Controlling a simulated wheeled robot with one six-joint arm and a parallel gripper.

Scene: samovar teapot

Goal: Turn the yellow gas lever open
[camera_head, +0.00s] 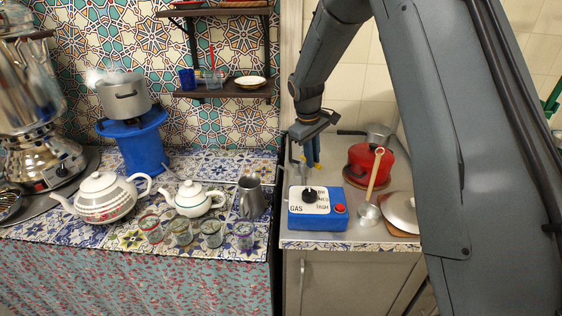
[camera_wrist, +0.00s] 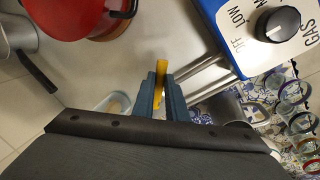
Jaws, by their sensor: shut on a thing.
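The yellow gas lever (camera_wrist: 161,72) sticks out from between my gripper's two blue fingers in the wrist view. My gripper (camera_wrist: 162,95) is shut on it, and the fingers hide the rest of the lever. In the head view my gripper (camera_head: 312,160) points down behind the blue gas box (camera_head: 318,225), with a bit of yellow at its tips. Grey pipes (camera_wrist: 203,70) run beside the fingers to the box. The box has a black knob (camera_head: 310,195), also in the wrist view (camera_wrist: 283,24), on a white panel marked GAS.
A metal lid (camera_head: 401,212) lies near the right edge. A grey pitcher (camera_head: 251,198), teapots and glasses stand on the left counter.

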